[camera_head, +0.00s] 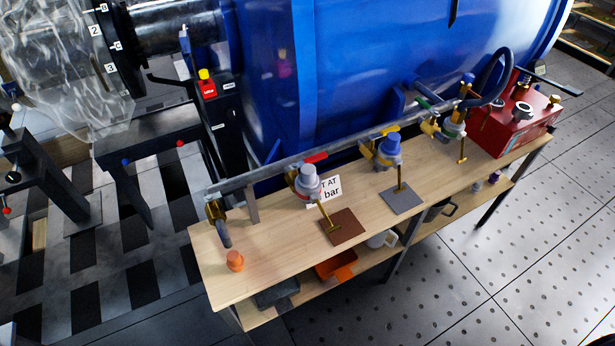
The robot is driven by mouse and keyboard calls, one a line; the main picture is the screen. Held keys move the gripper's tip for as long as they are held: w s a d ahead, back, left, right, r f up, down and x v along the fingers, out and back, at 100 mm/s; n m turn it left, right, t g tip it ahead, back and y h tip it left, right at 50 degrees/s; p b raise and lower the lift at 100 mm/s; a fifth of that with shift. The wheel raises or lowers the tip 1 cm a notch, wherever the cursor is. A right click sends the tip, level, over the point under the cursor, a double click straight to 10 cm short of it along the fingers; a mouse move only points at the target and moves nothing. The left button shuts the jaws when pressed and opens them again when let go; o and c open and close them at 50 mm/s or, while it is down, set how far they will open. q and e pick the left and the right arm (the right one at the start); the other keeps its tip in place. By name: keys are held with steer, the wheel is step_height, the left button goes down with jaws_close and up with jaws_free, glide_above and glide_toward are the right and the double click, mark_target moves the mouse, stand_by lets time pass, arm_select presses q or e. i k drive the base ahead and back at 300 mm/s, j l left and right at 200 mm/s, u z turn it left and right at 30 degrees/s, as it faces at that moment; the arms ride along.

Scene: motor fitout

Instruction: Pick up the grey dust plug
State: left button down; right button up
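A larger grey cap (308,179) sits on a fitting of the pipe along the bench's back edge. An orange plug-shaped piece (235,260) stands upright on the left end of the bench top. Neither of my grippers is in view.
The wooden bench (262,275) carries a brown mat (342,227), a grey mat (402,198) and a red box (515,122). An orange bin (336,266) and a white mug (381,239) are below. A blue tank (370,60) stands behind. The floor in front is clear.

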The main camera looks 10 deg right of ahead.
mark_target(308, 179)
steer(key=l+u, duration=0.3)
steer(key=k+l+u, duration=0.1)
steer(key=l+u, duration=0.15)
steer(key=l, duration=0.2)
steer(key=k+l+u, duration=0.1)
steer(key=l+u, duration=0.2)
steer(key=k+l+u, duration=0.15)
steer(key=l+u, duration=0.15)
steer(key=l, duration=0.15)
